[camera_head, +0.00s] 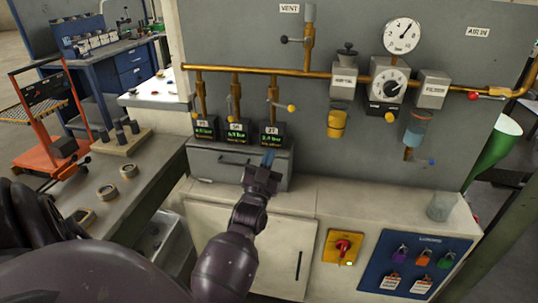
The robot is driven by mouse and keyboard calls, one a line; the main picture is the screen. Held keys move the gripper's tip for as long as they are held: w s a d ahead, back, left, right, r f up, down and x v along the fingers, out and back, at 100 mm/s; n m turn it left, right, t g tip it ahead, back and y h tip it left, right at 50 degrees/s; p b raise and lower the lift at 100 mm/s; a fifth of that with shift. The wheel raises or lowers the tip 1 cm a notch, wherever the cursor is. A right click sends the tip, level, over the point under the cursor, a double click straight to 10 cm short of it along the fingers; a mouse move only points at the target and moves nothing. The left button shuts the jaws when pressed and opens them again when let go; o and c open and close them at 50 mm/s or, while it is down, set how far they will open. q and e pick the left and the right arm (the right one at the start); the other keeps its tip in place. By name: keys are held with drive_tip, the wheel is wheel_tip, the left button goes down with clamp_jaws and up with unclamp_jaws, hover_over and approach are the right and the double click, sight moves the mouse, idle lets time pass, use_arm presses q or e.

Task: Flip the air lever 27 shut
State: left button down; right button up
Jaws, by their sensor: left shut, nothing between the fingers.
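The air lever 27 (283,105) is on the third brass drop pipe of the grey panel. It sticks out to the right and ends in a yellow knob. Below it is a small black display box labelled 27 (271,134) with green digits. My left gripper (268,158) is shut and empty, in front of the grey drawer box and just under the display 27. It is below the lever and apart from it. My right gripper is not in view.
Displays 25 (205,127) and 26 (236,130) stand to the left under their own drop pipes. A brass main pipe (260,73) runs above. Gauges, a regulator and a filter (433,89) are to the right. A workbench (137,187) is at left.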

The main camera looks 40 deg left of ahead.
use_arm(q)
drive_tip(key=shift+s+d+f, duration=0.15)
drive_tip(key=shift+s+f, duration=0.15)
drive_tip(key=shift+s, duration=0.05)
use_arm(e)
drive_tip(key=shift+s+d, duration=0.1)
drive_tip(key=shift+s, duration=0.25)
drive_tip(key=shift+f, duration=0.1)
